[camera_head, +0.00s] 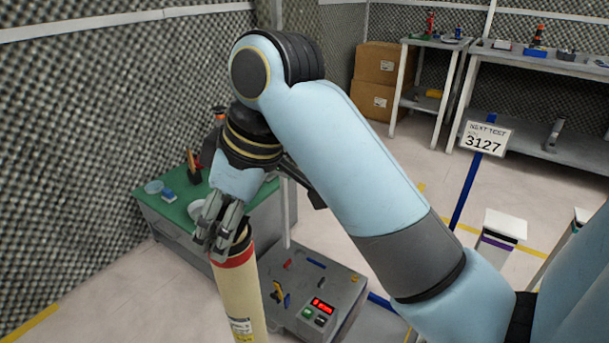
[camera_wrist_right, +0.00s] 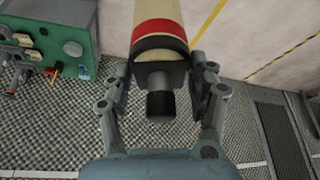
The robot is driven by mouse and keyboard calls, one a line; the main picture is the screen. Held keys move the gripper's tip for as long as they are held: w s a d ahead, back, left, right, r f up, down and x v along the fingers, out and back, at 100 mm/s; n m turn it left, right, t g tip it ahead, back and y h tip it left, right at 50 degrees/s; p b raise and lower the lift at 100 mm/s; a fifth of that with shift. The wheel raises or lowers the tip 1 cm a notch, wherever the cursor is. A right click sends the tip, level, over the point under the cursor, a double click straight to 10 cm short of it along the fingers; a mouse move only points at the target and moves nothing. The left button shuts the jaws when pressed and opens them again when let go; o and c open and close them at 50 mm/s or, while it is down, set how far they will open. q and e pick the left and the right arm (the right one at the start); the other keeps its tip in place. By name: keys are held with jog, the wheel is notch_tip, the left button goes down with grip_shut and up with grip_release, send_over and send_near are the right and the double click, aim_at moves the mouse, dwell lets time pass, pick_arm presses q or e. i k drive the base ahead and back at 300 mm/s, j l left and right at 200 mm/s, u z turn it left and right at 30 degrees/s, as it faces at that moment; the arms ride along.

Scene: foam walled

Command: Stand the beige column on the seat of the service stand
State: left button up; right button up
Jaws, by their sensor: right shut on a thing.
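The beige column (camera_head: 240,290) has a red band and a dark top end, and a small label low on its side. My right gripper (camera_head: 222,236) is shut on its top end in the head view. The column looks close to upright there, slightly tilted, and its lower end is cut off by the picture edge. In the right wrist view the column (camera_wrist_right: 157,10) with its black knob (camera_wrist_right: 160,103) sits between the two fingers. A white-topped stand with a purple band (camera_head: 497,240) is at the right. I cannot tell which thing is the service stand. My left gripper is not in view.
A green-topped bench (camera_head: 165,213) stands behind the column. A low grey table (camera_head: 342,283) with tools and a red-lit control box (camera_head: 317,313) is beside it. A sign post (camera_head: 465,190), cardboard boxes (camera_head: 382,62) and shelves stand farther back. Open floor lies between.

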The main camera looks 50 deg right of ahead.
aim_at(303, 279)
jog(key=i+l+z, duration=0.15)
jog(key=i+z, duration=0.55)
jog(key=i, duration=0.25)
jog(key=i+z, duration=0.4)
jog(key=i+j, duration=0.05)
